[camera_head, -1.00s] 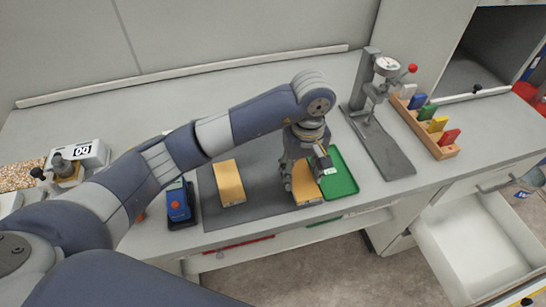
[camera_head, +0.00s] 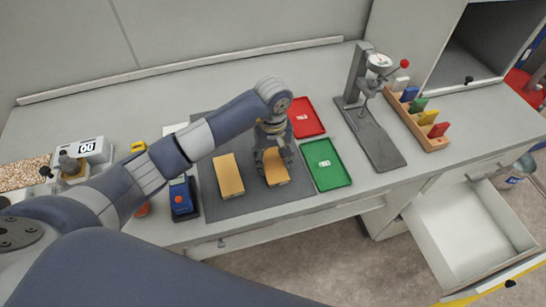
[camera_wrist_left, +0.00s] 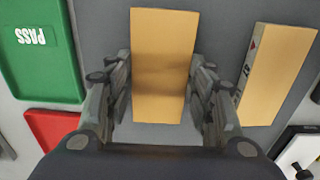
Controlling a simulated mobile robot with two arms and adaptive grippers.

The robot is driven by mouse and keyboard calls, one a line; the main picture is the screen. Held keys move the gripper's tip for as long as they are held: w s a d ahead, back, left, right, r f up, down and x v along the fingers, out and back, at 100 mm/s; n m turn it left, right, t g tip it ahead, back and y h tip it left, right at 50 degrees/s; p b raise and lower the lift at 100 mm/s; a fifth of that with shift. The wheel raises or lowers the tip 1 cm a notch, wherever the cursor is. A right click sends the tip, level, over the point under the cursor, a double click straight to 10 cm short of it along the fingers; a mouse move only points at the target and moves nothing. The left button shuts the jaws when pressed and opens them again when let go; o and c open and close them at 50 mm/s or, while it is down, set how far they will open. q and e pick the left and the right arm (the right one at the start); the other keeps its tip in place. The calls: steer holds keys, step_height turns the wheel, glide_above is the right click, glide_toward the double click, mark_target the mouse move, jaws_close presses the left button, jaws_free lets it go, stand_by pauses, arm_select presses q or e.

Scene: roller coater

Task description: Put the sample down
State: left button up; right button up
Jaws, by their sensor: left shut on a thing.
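The sample, a flat orange-yellow block (camera_head: 277,178), is between the fingers of my left gripper (camera_head: 270,160), which is shut on it. The wrist view shows the block (camera_wrist_left: 162,60) with a finger along each long side. It is over the dark grey mat (camera_head: 245,206), left of the green tray; whether it touches the mat is hard to tell. A second similar block (camera_head: 228,176) lies on the mat to its left, apart from the gripper; it also shows at right in the wrist view (camera_wrist_left: 275,75). My right gripper is not in view.
A green tray (camera_head: 338,182), labelled PASS in the wrist view, and a red tray (camera_head: 306,125) lie right of the mat. A gauge stand (camera_head: 367,110) and a rack of coloured pieces (camera_head: 428,128) stand farther right. A blue device (camera_head: 182,195) sits at left. An open drawer is below right.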

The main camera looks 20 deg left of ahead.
mark_target(273, 163)
arm_select(q)
steer(key=shift+f, duration=0.15)
steer(key=o, duration=1)
steer(key=shift+c, duration=0.2)
steer(key=shift+o, duration=0.6)
arm_select(e)
steer(key=shift+w+d+f, duration=0.15)
steer(key=shift+w+d, duration=0.15)
steer(key=shift+w, duration=0.1)
arm_select(q)
steer(key=shift+r, duration=0.3)
step_height(273, 163, up, 12)
steer(key=b, duration=0.4)
arm_select(e)
step_height(273, 163, down, 4)
steer(key=shift+r, duration=0.1)
